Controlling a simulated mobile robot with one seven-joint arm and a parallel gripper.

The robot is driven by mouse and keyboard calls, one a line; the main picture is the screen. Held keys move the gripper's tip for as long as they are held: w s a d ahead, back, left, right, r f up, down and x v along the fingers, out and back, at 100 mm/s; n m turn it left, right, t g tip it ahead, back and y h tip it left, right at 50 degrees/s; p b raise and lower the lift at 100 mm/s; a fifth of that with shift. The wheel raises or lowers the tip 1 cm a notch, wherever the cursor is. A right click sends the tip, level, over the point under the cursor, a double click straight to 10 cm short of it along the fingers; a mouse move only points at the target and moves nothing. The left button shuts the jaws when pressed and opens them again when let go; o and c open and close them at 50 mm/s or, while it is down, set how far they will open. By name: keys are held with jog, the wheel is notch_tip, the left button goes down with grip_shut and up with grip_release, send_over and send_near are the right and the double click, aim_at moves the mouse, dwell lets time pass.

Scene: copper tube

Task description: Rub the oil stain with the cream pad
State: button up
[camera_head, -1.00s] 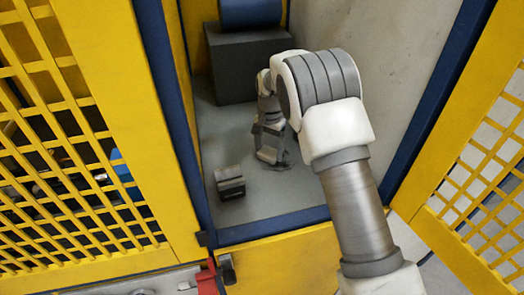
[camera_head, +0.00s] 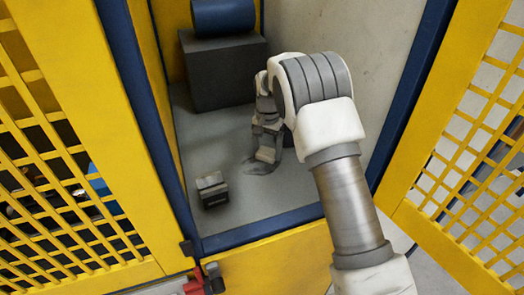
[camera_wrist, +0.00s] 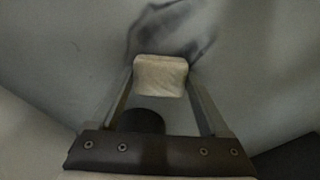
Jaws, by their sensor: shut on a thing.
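The cream pad (camera_wrist: 161,76) is held between the two fingertips of my gripper (camera_wrist: 160,84) in the wrist view. The gripper is shut on it. The oil stain (camera_wrist: 176,28) is a dark smear on the grey floor, directly at the far edge of the pad; whether the pad touches the floor I cannot tell. In the head view my gripper (camera_head: 268,150) points down over the cabinet floor, and the dark stain (camera_head: 258,167) shows beside and under it. The pad is hidden there by the gripper and arm.
Yellow mesh doors (camera_head: 70,170) and blue frame posts (camera_head: 435,80) flank the opening.

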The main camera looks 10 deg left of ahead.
jog(key=shift+w+d+f, duration=0.1)
jog(key=shift+w+d, duration=0.15)
jog(key=shift+d, duration=0.3)
jog(key=shift+w+d+f, duration=0.1)
jog(key=shift+w+d, duration=0.1)
jog(key=shift+d, duration=0.35)
jog(key=shift+r, duration=0.1)
jog(key=shift+r+p, duration=1.85)
jog(key=shift+r, duration=1.2)
jog(key=shift+r+p, duration=1.05)
jog(key=shift+r, duration=0.5)
jog(key=shift+f, duration=0.1)
